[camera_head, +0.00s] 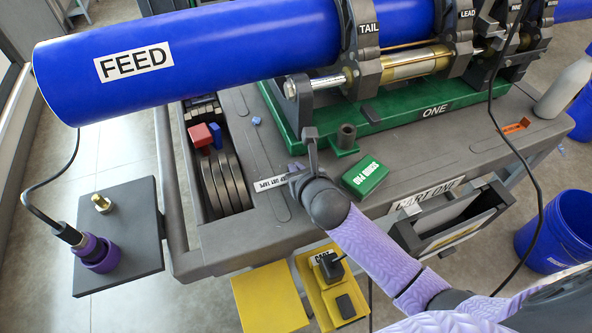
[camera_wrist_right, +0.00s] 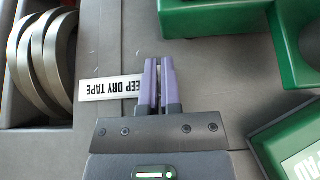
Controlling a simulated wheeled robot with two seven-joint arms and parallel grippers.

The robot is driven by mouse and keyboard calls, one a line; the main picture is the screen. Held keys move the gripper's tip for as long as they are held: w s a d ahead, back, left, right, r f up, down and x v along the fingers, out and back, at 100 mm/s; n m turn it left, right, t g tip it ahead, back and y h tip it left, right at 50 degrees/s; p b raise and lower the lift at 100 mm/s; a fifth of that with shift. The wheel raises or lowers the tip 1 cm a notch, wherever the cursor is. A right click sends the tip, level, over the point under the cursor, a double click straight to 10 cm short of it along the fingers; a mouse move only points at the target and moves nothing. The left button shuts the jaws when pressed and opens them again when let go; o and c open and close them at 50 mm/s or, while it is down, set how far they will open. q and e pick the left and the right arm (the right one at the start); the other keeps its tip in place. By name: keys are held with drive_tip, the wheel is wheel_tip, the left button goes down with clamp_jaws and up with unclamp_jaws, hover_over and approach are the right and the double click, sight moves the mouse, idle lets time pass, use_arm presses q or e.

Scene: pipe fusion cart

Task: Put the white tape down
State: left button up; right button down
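The white tape (camera_head: 271,183) is a thin white strip with black lettering that reads partly "DRY TAPE". It is low over or on the grey cart top, left of the green box; I cannot tell whether it touches the surface. In the right wrist view the tape (camera_wrist_right: 108,89) runs leftward from my right gripper (camera_wrist_right: 159,62), and its right end is hidden by the fingers. The purple fingers are nearly together with a narrow pale gap, and seem to be shut on the tape. My right gripper (camera_head: 298,172) points down in the head view. My left gripper is out of view.
Left of the tape is a recessed tray with grey rings (camera_head: 222,180), a red block (camera_head: 201,135) and a blue one. A green box (camera_head: 365,178) lies to the right. The green machine base (camera_head: 400,128) and blue FEED pipe (camera_head: 200,55) are behind. Bare cart top surrounds the tape.

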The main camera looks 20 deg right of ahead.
drive_tip(key=shift+f, duration=0.15)
drive_tip(key=c, duration=0.8)
unclamp_jaws()
drive_tip(key=shift+r, duration=0.3)
drive_tip(key=p+v, duration=0.4)
drive_tip(key=v, duration=0.7)
drive_tip(key=shift+p, duration=0.4)
drive_tip(key=shift+s+r, duration=0.15)
drive_tip(key=shift+s, duration=0.3)
